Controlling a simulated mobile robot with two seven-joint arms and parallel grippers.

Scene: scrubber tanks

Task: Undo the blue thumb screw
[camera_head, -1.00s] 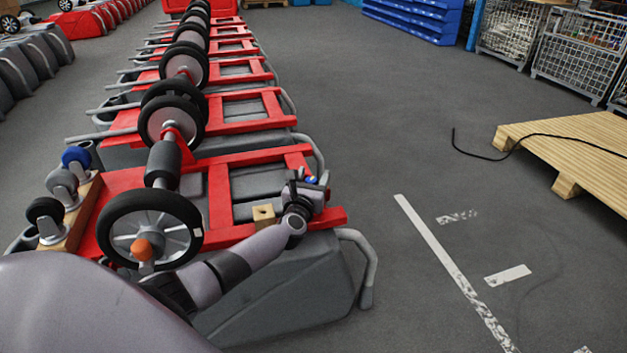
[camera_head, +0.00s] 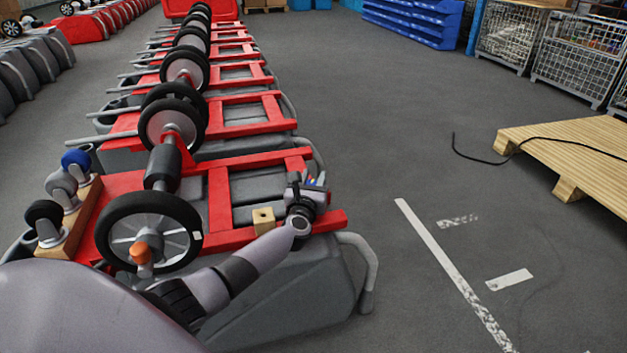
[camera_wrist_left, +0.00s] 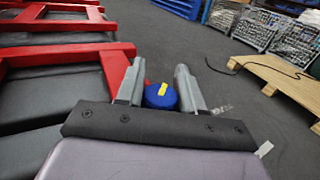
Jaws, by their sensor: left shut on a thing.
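The blue thumb screw (camera_wrist_left: 161,97) shows in the left wrist view as a round blue knob with a yellow mark, between the two grey fingers of my left gripper (camera_wrist_left: 156,70). The fingers are shut on the knob. In the head view my left gripper (camera_head: 314,181) is at the right end of the nearest red frame (camera_head: 275,160); only a small bit of blue shows there, and the screw is mostly hidden. Whether the screw is still seated in anything cannot be seen. My right gripper is not in view.
A wooden block (camera_head: 263,221) sits on the frame beside my left forearm. A large black wheel (camera_head: 150,215) and a wood strip with casters (camera_head: 72,217) are to the left. A grey bent tube (camera_head: 368,262) is right of the frame. Open floor and a pallet (camera_head: 575,150) lie farther right.

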